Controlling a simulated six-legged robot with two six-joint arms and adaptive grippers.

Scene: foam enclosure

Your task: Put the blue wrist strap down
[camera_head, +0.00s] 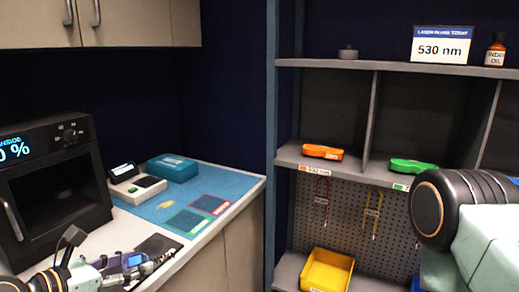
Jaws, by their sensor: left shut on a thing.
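My left gripper (152,264) is at the bottom left, low over the counter's front part, beside a dark flat patch. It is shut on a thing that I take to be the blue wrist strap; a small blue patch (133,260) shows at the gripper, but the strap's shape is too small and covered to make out. A red strap (321,199) and a yellow strap (372,213) hang on the pegboard at the right. My right arm fills the lower right, and its gripper is out of view.
The counter carries a blue mat (228,180) with red and green framed squares, a teal box (172,167) and a white device (137,189). A black oven-like unit (55,185) stands left. The shelf holds orange (322,152) and green (412,166) cases; a yellow bin (327,271) sits below.

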